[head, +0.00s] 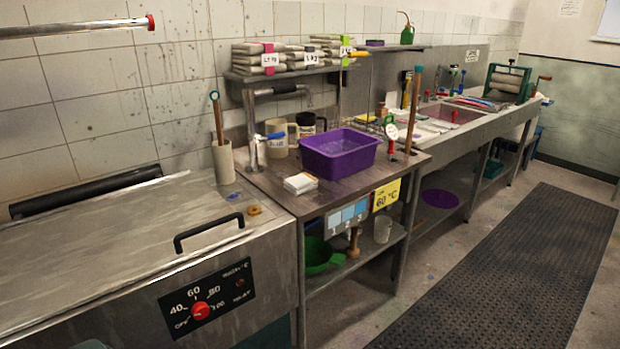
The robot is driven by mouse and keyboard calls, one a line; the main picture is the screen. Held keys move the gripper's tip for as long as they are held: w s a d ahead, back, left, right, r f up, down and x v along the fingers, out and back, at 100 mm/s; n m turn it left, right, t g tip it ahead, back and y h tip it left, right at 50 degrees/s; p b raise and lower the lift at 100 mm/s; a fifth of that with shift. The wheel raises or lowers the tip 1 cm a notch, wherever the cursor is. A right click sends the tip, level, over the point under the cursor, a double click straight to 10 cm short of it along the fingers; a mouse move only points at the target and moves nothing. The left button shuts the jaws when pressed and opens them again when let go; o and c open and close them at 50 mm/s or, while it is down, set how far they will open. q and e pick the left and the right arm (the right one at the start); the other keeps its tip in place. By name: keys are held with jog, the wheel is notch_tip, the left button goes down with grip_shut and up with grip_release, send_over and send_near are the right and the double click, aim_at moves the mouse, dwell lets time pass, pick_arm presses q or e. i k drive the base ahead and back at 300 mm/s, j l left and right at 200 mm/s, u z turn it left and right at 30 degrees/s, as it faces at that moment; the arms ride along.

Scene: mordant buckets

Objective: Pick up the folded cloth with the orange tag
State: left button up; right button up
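Folded pale cloths lie in stacks on the wall shelf. The left stack (250,61) has a pink band with a label, the middle one (294,57) a white label, and the right one (328,43) a green-yellow band. A small white folded stack (300,183) lies on the worktop, left of the purple tub. I cannot make out an orange tag on any of them. Neither of my grippers is in view.
A purple tub (340,155) stands on the wooden worktop (262,182), with mugs and a metal post behind it. A steel vat (130,235) with a black handle fills the left. Sinks run along the right. A black floor mat (520,265) lies clear.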

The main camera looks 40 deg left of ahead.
aim_at(297, 185)
jog(key=i+l+u, duration=0.2)
jog(key=i+u, duration=0.2)
jog(key=i+l+u, duration=0.25)
jog(key=u, duration=0.15)
jog(key=i+l+u, duration=0.55)
jog(key=l+u, duration=0.25)
